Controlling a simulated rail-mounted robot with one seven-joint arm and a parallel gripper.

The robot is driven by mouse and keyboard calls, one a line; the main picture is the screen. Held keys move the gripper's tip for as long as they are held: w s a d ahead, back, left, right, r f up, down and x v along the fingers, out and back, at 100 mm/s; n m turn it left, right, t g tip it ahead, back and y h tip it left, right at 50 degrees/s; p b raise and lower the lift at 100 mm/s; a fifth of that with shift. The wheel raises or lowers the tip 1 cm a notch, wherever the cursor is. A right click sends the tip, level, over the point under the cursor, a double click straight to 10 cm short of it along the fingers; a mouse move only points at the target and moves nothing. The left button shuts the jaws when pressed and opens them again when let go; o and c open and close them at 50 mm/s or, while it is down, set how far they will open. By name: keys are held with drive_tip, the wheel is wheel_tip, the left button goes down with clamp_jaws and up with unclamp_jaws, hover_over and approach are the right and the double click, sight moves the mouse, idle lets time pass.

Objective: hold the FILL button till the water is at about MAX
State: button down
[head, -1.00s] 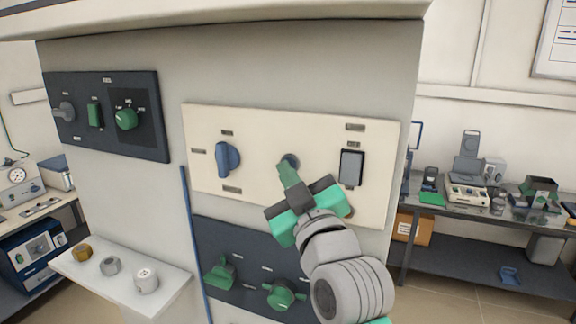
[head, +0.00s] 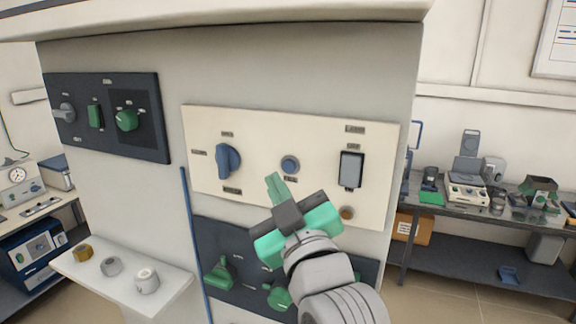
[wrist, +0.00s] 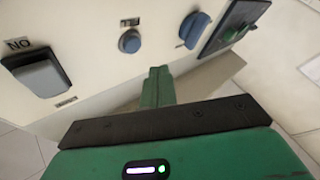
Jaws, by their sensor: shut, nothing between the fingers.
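A round blue push button (head: 290,164) sits in the middle of the cream panel (head: 258,135). Its small label is too blurred to read, so I cannot confirm that it is FILL. It also shows in the wrist view (wrist: 130,41), apart from my fingers. My gripper (head: 274,181) is shut and empty, its green fingertips just below and left of the button in the head view. The closed fingers also show in the wrist view (wrist: 157,75). No water level or MAX mark can be made out in either view.
A blue knob (head: 228,160) is left of the button and a grey rocker switch (head: 351,169) is right. An amber round part (head: 347,213) sits below the rocker. A dark panel with green knobs (head: 219,273) lies below. A white shelf (head: 122,272) juts out at lower left.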

drive_tip(key=shift+s+a, duration=0.3)
drive_tip(key=shift+s, duration=0.25)
drive_tip(key=shift+s+a, duration=0.25)
drive_tip(key=shift+s, duration=0.3)
drive_tip(key=shift+r, duration=0.1)
